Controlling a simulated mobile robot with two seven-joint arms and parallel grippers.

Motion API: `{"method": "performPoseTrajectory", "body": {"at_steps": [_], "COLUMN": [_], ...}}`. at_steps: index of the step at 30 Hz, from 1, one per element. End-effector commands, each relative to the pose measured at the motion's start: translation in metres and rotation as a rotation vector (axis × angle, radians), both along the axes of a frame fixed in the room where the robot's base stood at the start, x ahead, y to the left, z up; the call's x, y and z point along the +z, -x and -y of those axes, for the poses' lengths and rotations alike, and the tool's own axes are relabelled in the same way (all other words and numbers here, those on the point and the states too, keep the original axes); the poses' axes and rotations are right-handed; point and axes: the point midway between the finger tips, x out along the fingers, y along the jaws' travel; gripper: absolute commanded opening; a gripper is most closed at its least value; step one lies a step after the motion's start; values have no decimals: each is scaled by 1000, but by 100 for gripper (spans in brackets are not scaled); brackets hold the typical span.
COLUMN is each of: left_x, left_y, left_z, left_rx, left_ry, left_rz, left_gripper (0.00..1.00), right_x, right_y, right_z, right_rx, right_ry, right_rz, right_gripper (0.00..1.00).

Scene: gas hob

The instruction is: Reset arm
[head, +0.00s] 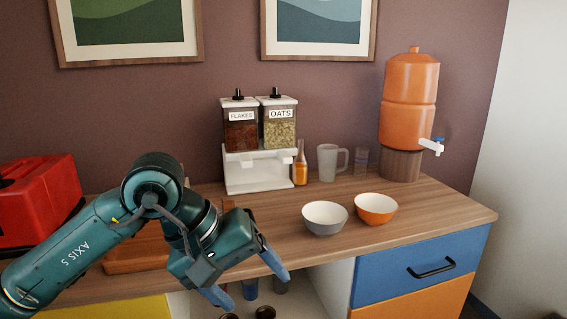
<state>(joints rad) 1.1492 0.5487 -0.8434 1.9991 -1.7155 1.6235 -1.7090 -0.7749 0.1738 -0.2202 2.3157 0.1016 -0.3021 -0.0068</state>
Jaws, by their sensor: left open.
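My left gripper (246,283) reaches in from the left on a teal arm. Its two blue fingers are spread apart, with nothing seen between them. It hangs in front of the counter's front edge, pointing down and to the right. My right gripper does not show in the head view.
A grey bowl (325,229) and an orange bowl (376,221) stand on the wooden counter (440,208). Behind are a cereal dispenser (262,170), a bottle (300,170), a clear jug (328,163) and an orange water dispenser (408,110). A red box (40,200) stands left.

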Motion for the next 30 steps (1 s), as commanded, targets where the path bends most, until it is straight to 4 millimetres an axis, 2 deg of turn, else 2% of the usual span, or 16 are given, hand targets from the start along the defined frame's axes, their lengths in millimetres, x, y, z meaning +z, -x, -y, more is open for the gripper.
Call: {"method": "performPoseTrajectory", "body": {"at_steps": [1,4,6,10,13,15,17,20,21,23,25,30], "left_x": [-12,-17,-9,19,40,48,48,30,16,-11,-47,-127], "left_y": [20,61,87,115,115,104,91,66,57,46,41,53], "left_z": [18,53,72,87,81,69,55,25,13,-7,-28,-61], "left_rx": [1,38,86,208,319,401,469,573,-576,-510,-427,-254], "left_ry": [105,348,521,806,989,1098,1177,1284,-1245,-1065,-883,-590], "left_rz": [-119,-413,-667,-1183,-1616,-1932,-2212,-2690,2726,2496,2239,1754], "left_gripper": [76,76,76,76,76,76,76,76,76,76,76,76], "right_x": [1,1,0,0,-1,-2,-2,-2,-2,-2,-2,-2], "right_y": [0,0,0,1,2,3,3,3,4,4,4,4], "right_z": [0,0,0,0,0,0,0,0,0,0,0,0], "right_rx": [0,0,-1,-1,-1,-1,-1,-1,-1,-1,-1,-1], "right_ry": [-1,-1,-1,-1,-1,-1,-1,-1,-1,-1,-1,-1], "right_rz": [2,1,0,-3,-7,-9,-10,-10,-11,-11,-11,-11], "right_gripper": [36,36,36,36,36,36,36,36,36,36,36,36]}}
